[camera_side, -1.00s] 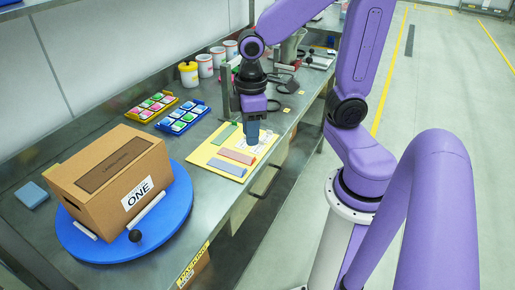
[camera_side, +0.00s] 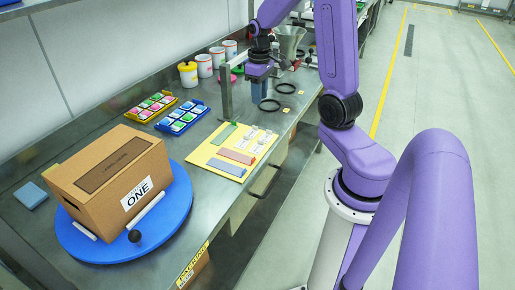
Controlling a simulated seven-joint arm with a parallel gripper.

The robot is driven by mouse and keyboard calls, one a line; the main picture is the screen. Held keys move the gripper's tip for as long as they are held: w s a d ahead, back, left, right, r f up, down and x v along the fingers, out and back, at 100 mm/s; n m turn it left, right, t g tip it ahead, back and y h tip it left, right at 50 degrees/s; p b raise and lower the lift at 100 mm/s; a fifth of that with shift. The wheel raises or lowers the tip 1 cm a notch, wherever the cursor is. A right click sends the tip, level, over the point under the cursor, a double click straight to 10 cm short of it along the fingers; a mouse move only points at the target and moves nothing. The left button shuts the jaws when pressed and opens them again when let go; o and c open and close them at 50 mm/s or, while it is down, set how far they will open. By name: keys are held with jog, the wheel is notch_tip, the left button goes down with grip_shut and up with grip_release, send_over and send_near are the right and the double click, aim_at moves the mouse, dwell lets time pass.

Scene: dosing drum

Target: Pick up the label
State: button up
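A yellow board (camera_side: 211,149) lies on the steel bench. It bears several small white labels (camera_side: 254,146) at its right, beside a green strip (camera_side: 224,133), a pink strip (camera_side: 237,156) and a grey-blue strip (camera_side: 226,168). A cardboard box (camera_side: 104,178) carries a white label reading "ONE" (camera_side: 137,194). My gripper (camera_side: 259,94) points down above the bench, behind the board and apart from it. Its blue fingers look like one block from here. I cannot tell whether they are open or hold anything.
The box stands on a blue turntable (camera_side: 180,215). Lidded pots (camera_side: 188,73), black rings (camera_side: 270,104) and a funnel (camera_side: 291,40) stand farther back. A blue pad (camera_side: 31,195) lies at left.

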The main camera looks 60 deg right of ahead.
send_near(257, 147)
jog(key=shift+d+f, duration=0.25)
jog(key=shift+d, duration=0.65)
jog(key=shift+d+f, duration=0.1)
jog(key=shift+f, duration=3.1)
jog(key=shift+w, duration=0.1)
jog(key=shift+c, duration=0.3)
grip_shut()
